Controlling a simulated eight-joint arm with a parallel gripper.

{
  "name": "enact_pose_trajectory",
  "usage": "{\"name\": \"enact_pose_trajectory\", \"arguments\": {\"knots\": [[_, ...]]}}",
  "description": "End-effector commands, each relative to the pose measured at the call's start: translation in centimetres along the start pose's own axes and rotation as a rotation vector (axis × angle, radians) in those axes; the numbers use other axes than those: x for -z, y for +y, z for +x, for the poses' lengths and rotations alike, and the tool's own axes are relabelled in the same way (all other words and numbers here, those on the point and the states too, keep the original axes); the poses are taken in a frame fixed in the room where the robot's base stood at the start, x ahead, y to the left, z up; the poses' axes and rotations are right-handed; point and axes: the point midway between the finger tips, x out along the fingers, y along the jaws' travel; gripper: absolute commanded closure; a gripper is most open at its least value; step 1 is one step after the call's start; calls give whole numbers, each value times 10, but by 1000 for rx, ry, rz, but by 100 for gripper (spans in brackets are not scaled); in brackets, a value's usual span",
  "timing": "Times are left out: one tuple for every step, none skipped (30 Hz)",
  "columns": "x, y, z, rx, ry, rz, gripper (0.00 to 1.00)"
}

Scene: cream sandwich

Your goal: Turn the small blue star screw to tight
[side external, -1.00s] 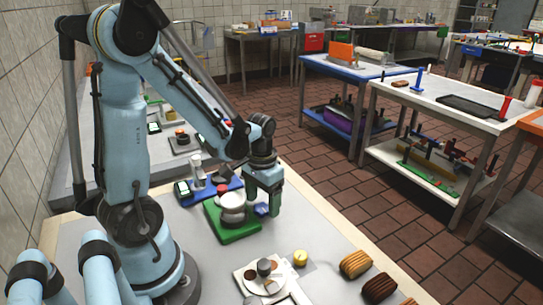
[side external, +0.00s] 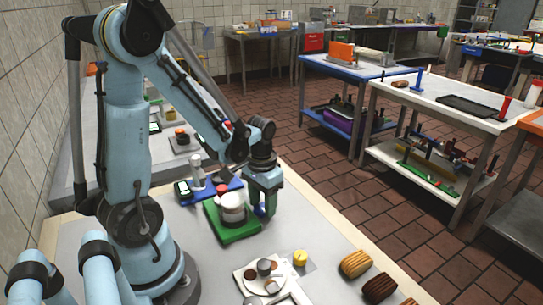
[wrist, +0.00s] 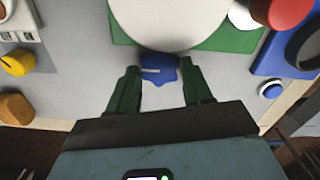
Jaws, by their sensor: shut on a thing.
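The small blue star screw (wrist: 158,71) stands at the near edge of the green base in the wrist view, with a pale line across its top. My gripper (wrist: 160,68) has its two dark green fingers on either side of the screw, shut on it. In the side view my gripper (side external: 265,210) points down at the right edge of the green base, and the blue screw (side external: 258,211) shows partly between its fingers. A large white round part (wrist: 170,20) sits on the green base (wrist: 255,42) just beyond the screw.
A red knob (wrist: 283,10) is at the upper right of the wrist view, near a blue base (wrist: 262,65) and a blue round button (wrist: 271,89). A yellow knob (wrist: 17,62) is at left. The grey tabletop (side external: 310,235) right of the gripper is clear.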

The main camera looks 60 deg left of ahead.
Motion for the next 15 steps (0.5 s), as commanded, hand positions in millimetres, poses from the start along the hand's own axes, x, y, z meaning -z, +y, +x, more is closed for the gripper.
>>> {"name": "enact_pose_trajectory", "arguments": {"knots": [[0, 0, 0, -1, 0, 11, 81], [0, 0, 0, -1, 0, 20, 81], [0, 0, 0, -1, -1, 34, 81], [0, 0, 0, -1, -1, 46, 81], [0, 0, 0, -1, -1, 61, 81], [0, 0, 0, -1, -1, 83, 81], [0, 0, 0, -1, -1, 101, 81], [0, 0, 0, -1, -1, 120, 81], [0, 0, 0, -1, -1, 147, 81], [0, 0, 0, -1, -1, 168, 81], [0, 0, 0, -1, -1, 190, 81], [0, 1, 0, -1, -1, 218, 81], [0, 1, 0, -1, -1, 239, 81], [0, 1, 0, -1, -1, 260, 81], [0, 1, 0, -1, -1, 288, 81]]}}
